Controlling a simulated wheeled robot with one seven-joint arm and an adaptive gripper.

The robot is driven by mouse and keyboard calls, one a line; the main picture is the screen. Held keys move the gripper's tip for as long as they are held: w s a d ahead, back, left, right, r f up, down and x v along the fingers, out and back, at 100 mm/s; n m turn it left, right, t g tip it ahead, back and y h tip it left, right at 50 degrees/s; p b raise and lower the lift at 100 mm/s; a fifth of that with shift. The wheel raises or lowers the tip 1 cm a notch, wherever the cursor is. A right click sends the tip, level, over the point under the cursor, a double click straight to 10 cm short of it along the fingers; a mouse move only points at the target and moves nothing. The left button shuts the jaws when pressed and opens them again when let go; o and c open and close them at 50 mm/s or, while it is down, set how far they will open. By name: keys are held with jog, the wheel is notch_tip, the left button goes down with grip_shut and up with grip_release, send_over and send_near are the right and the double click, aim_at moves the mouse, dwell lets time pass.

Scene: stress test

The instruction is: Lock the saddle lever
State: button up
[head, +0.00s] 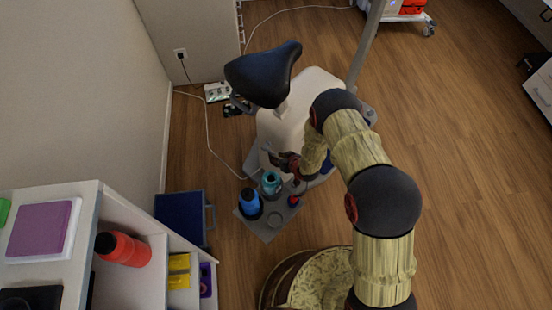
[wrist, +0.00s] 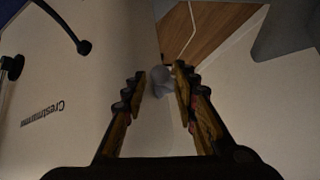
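The exercise bike has a black saddle (head: 264,75) above a pale body (head: 290,120). My gripper (head: 272,157) is low beside the bike's body, below the saddle in the picture. In the wrist view, my gripper (wrist: 160,76) has its two fingers apart. A rounded grey knob (wrist: 161,84) shows in the gap between the fingertips. I cannot tell whether it is the saddle lever or whether either finger touches it. A thin black curved bar with a round end (wrist: 84,47) is at the upper left, by the lettered pale panel (wrist: 40,140).
A grey tray (head: 268,232) below my gripper holds a blue bottle (head: 250,204) and a teal bottle (head: 271,184). A blue case (head: 181,218) and a white shelf (head: 148,241) stand left. White cables (head: 208,140) lie near the wall. The wood floor at right is mostly clear.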

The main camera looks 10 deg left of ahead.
jog(key=shift+x, duration=0.8)
jog(key=c, duration=0.3)
jog(key=c, duration=0.4)
grip_shut()
